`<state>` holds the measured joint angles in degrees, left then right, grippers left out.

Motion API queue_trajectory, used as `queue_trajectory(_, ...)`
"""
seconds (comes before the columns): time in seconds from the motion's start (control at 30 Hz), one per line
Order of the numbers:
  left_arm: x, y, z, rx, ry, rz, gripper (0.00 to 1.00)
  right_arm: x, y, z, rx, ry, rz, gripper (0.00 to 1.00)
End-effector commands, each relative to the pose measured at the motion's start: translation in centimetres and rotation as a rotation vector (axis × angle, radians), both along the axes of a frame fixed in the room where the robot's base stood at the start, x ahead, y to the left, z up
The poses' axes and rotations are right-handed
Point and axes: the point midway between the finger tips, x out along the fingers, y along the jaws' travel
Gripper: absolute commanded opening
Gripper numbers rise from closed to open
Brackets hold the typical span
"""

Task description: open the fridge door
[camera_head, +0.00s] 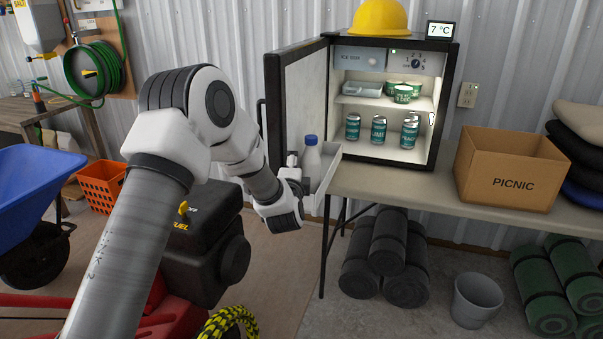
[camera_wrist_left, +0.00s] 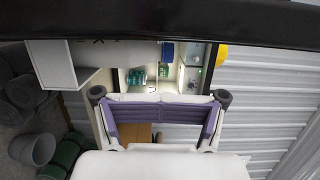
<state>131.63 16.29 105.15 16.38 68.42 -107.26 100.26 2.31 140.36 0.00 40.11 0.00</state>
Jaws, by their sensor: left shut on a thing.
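The small fridge (camera_head: 441,105) stands on the table with its door (camera_head: 302,95) swung wide open to the left. The door's inner side faces right, and its low white shelf (camera_head: 331,160) holds a white bottle with a blue cap (camera_head: 311,157). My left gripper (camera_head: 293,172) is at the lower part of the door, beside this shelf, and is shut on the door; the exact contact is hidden. In the left wrist view its two fingers (camera_wrist_left: 160,97) show in front of the fridge, with a dark edge across the top. My right gripper is out of view.
Several cans and green tubs are inside the fridge. A yellow helmet (camera_head: 380,17) and a temperature display (camera_head: 440,30) are on top. A picnic box (camera_head: 510,182) stands right on the table (camera_head: 400,187). Rolled mats (camera_head: 388,243) and a grey bin (camera_head: 476,300) are below.

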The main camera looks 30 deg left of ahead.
Motion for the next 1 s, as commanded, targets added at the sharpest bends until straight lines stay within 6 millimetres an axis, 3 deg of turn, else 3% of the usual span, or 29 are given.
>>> queue_trajectory(0.13,-0.4,1.3,0.0,0.000,0.000,0.000,0.00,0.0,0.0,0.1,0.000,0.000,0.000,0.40)
queue_trajectory(0.57,-0.6,2.1,0.2,-0.001,0.000,0.001,0.00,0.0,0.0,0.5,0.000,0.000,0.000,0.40)
queue_trajectory(0.67,-0.9,3.7,0.4,-0.004,-0.001,0.003,0.00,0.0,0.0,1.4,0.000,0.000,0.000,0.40)
queue_trajectory(0.87,-2.2,9.3,0.8,-0.006,-0.001,0.006,0.00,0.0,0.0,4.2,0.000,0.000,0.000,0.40)
queue_trajectory(1.0,-2.0,8.8,0.1,-0.001,0.000,-0.003,0.00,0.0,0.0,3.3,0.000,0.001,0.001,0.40)
